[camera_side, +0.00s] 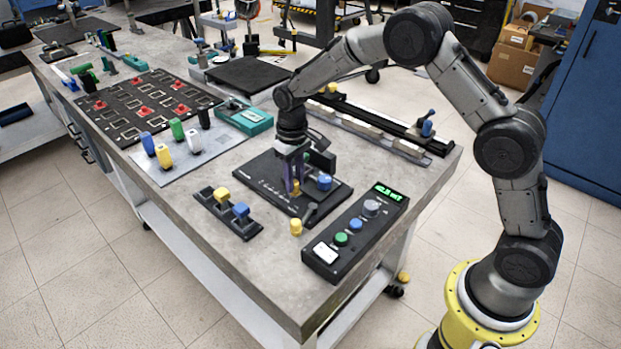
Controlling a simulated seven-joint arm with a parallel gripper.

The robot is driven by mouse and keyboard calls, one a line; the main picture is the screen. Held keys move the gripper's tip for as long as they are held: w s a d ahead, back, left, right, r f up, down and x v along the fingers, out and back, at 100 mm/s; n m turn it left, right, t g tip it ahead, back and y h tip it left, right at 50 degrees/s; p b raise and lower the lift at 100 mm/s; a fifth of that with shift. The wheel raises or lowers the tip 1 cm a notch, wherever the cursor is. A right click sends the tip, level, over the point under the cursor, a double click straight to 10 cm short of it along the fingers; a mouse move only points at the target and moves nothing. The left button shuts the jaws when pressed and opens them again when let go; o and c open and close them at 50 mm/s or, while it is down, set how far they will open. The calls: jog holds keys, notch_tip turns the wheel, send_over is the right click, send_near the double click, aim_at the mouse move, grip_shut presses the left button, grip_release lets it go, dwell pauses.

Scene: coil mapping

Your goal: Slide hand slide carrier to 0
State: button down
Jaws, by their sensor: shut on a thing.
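My gripper (294,188) points straight down over a black plate (262,172) with small white marks. Its fingers are shut on a small yellow knob (296,187) on that plate, and they hide most of it. A blue round knob (324,182) stands on the plate just right of the fingers, and a dark lever (310,212) is at its front edge. A long rail (370,128) with a blue handle (427,127) at its right end lies behind. I cannot tell which part is named the hand slide carrier, and the scale marks are too small to read.
A control box (357,232) with a green display stands front right. A yellow cylinder (296,227) and a black block with yellow and blue switches (228,213) are in front of the plate. A grey board with coloured handles (192,150) is left. Bare bench (270,270) shows in front.

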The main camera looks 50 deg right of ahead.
jog(key=shift+w, duration=3.9)
jog(key=shift+w+r, duration=0.1)
jog(key=shift+w, duration=1.05)
jog(key=c, duration=0.8)
grip_release()
jog(key=shift+o, duration=0.2)
